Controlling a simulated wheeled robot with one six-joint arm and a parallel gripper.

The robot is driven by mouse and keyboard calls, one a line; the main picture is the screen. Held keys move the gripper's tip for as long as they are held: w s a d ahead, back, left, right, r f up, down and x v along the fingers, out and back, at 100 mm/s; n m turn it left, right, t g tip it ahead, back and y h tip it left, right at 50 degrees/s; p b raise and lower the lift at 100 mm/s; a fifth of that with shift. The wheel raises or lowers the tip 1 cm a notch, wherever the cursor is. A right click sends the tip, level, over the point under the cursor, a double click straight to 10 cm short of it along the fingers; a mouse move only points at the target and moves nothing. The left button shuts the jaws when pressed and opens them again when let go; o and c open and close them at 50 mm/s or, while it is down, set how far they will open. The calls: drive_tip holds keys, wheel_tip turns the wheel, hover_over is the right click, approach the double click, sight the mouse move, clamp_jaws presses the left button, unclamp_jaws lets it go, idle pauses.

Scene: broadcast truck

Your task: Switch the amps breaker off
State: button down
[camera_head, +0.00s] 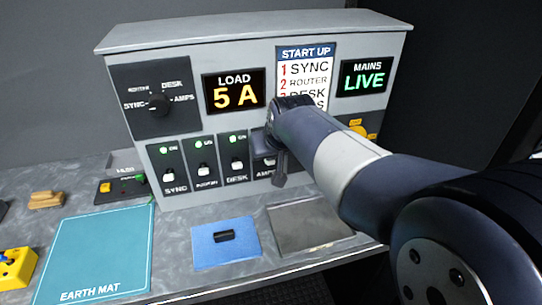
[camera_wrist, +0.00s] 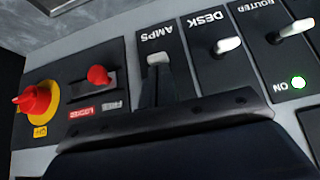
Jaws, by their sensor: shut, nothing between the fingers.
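The amps breaker (camera_wrist: 158,38) is the last switch in a row of breakers, with a pale lever (camera_wrist: 158,59) near its label in the upside-down wrist view. My gripper (camera_wrist: 163,82) is shut and empty, its dark fingertips right by this lever on the side away from the label. I cannot tell whether they touch it. In the head view my gripper (camera_head: 279,165) hangs in front of the amps breaker (camera_head: 263,174) and hides its lever and lamp. Whether the lever is on or off is unclear.
The desk breaker (camera_head: 236,160) sits close beside, then the router and sync breakers, with green lamps lit. The load display (camera_head: 234,91) reads 5 A.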

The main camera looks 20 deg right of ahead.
drive_tip(key=f+t+b, duration=0.1)
drive_tip(key=b, duration=0.2)
drive_tip(key=s+f+t+b, duration=0.1)
drive_tip(key=b, duration=0.2)
drive_tip(key=shift+f, duration=0.1)
drive_tip(key=shift+r+t+b, duration=0.3)
drive_tip(key=shift+t, duration=0.1)
drive_tip(key=shift+r+p, duration=0.9)
drive_tip(key=shift+r, duration=0.1)
